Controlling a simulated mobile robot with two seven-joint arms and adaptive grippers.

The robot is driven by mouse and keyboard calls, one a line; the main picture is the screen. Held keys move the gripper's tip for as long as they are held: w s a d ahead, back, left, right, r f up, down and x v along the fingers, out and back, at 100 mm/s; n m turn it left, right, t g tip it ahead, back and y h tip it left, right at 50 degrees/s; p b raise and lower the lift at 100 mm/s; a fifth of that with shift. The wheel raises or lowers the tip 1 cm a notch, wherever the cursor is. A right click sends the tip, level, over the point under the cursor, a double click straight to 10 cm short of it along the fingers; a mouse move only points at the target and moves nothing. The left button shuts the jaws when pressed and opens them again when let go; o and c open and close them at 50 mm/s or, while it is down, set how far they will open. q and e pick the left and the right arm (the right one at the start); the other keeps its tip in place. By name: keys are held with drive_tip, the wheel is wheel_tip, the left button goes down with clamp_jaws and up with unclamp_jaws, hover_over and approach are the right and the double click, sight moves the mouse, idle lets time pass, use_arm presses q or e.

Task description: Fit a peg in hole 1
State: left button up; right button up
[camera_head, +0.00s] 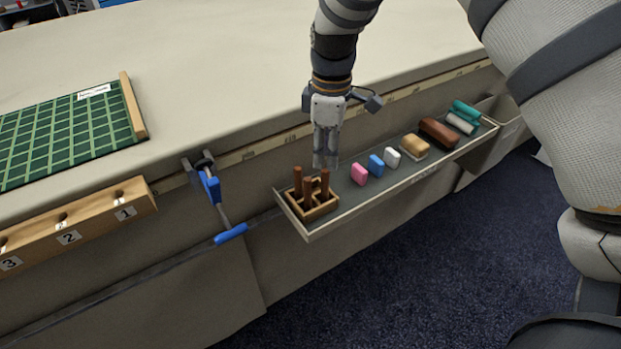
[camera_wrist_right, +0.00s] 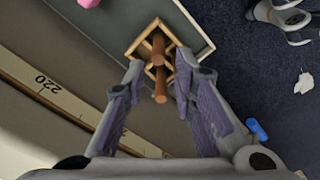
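Several brown pegs (camera_head: 325,185) stand upright in a wooden divided box (camera_head: 318,213) at the left end of a grey tray on the table's front side. A wooden strip (camera_head: 85,229) with holes labelled 1, 2 and 3 is at the left; hole 1 (camera_head: 117,224) is nearest its right end. My right gripper (camera_head: 325,162) points down just above and behind the peg box. In the right wrist view its fingers (camera_wrist_right: 158,85) are apart, with a peg (camera_wrist_right: 160,85) and the box showing between and beyond them. No contact is visible. My left gripper is not in view.
The grey tray (camera_head: 345,218) also holds a pink block (camera_head: 359,174), a blue block (camera_head: 376,165), a white block (camera_head: 392,157) and brushes. A blue-handled clamp (camera_head: 212,190) sticks out between strip and tray. A green mat (camera_head: 65,132) lies on the table.

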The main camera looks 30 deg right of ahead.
sight(326, 184)
wheel_tip(326, 184, down, 9)
drive_tip(key=b, duration=0.2)
drive_tip(key=shift+f+b, duration=0.2)
drive_tip(key=shift+b, duration=0.2)
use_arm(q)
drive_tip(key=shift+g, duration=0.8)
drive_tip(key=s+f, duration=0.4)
use_arm(e)
drive_tip(key=shift+w+r, duration=0.15)
drive_tip(key=shift+r, duration=0.05)
clamp_jaws()
